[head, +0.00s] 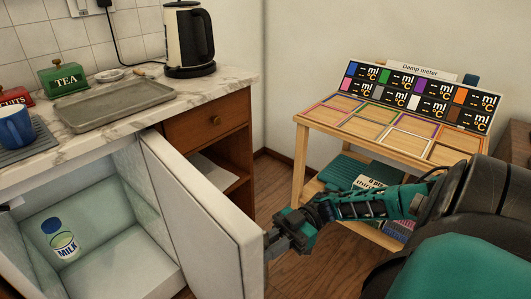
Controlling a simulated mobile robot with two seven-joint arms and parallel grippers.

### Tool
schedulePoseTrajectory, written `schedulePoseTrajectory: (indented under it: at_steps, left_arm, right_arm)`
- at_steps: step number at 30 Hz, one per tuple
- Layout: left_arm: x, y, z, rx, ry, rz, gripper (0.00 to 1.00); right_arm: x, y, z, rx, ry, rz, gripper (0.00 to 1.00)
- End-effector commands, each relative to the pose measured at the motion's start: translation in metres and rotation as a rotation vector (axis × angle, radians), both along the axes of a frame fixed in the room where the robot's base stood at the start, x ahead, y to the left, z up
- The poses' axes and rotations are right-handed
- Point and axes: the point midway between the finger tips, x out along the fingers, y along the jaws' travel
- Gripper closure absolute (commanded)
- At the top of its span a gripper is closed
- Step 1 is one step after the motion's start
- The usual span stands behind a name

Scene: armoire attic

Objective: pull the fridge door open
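The white fridge door (201,218) stands open, swung out from the fridge, with its edge turned toward me. The fridge interior (126,255) shows pale walls and a milk bottle (61,239) with a blue cap, standing slightly tilted in the picture. My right gripper (270,244) is at the outer side of the door, close to its free edge. Its fingertips are partly hidden by the door, so I cannot tell whether they touch it or hold a handle. My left gripper is out of view.
The marble counter (110,120) holds a grey tray (131,104), kettle (190,38), tea tin (68,79) and blue mug (15,127). A wooden cabinet (208,127) stands behind the door. A wooden stand (345,128) is behind my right arm. Bare floor shows between cabinet and stand.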

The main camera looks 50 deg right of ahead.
Motion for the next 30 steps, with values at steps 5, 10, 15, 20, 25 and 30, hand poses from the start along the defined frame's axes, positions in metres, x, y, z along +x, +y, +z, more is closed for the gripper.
schedulePoseTrajectory:
  at_steps: [5, 10, 15, 20, 25, 30]
  left_arm:
    - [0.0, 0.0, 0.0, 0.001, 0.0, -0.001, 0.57]
    - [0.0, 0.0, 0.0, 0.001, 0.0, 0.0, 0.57]
    - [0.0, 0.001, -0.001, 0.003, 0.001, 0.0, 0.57]
    - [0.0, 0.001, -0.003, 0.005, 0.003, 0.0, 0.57]
    - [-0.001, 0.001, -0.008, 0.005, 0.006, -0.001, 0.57]
    - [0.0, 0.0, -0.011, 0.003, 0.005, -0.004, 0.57]
  right_arm:
    - [0.001, -0.001, 0.0, -0.003, 0.0, -0.003, 0.69]
    - [0.001, 0.0, 0.0, -0.002, -0.001, -0.002, 0.65]
    - [0.0, -0.003, 0.0, -0.002, -0.001, -0.002, 0.65]
    - [-0.002, -0.023, -0.001, -0.006, 0.0, -0.004, 0.65]
    - [-0.008, -0.061, -0.002, -0.006, 0.0, -0.006, 0.65]
    - [-0.014, -0.095, -0.002, -0.005, -0.001, -0.005, 0.65]
